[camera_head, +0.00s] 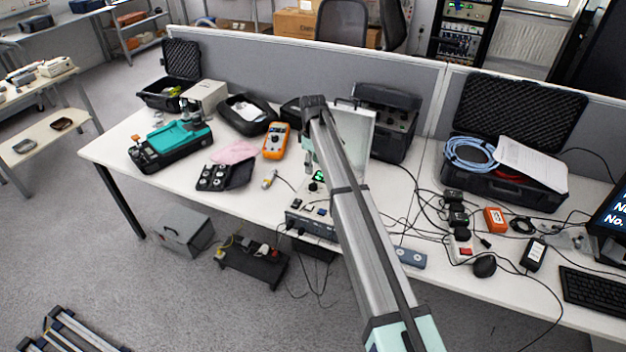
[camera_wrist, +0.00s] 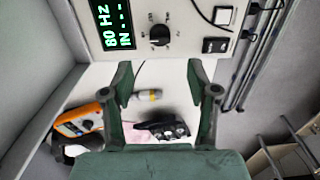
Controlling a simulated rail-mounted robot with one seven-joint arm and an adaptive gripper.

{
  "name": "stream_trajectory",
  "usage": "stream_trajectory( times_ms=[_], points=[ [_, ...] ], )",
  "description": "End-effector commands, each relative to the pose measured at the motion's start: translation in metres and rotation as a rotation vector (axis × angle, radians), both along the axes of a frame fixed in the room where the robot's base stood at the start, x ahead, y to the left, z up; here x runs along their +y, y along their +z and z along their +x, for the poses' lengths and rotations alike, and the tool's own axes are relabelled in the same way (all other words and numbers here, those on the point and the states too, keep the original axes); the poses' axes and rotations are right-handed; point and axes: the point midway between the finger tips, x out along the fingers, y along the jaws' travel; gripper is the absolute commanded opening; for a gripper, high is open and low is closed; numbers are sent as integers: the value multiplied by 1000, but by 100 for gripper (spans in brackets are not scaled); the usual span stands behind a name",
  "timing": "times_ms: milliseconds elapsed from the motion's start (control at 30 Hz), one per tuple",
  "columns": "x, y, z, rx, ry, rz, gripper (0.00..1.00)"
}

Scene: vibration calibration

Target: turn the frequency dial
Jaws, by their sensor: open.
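The frequency dial (camera_wrist: 159,35) is a round black knob on the pale panel of the calibrator, at the top middle of the wrist view. Beside it a lit green display (camera_wrist: 113,24) reads "80 HZ" and "IN ---". My gripper (camera_wrist: 165,80) is open and empty, its two fingers spread below the dial in the wrist view and apart from it. In the head view the calibrator (camera_head: 310,212) stands at the table's front edge with its lid (camera_head: 352,140) raised.
An orange meter (camera_head: 276,141), a pink cloth (camera_head: 233,152) and a black case (camera_head: 222,177) lie left of the calibrator. Cables and small boxes (camera_head: 461,240) crowd the table at right. A grey partition (camera_head: 260,60) stands behind.

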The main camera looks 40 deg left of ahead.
Motion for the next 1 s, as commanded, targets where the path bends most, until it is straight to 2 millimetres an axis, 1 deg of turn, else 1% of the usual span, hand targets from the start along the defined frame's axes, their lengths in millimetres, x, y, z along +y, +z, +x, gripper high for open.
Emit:
stream_trajectory(
  times_ms=[33, 200, 400, 500, 633, 933, 967, 1000],
  points=[
    [-1, -9, -1, 2, 0, -3, 59],
    [-1, -41, 0, 2, -1, -2, 59],
    [0, -72, 0, 1, -1, -1, 59],
    [0, -81, 0, 1, -1, 0, 59],
    [0, -88, 0, 0, -1, 0, 59],
    [0, -90, 0, 0, -1, 0, 59],
    [0, -90, 0, 0, -1, 0, 49],
    [0, -90, 0, 0, -1, 0, 34]
  ],
)
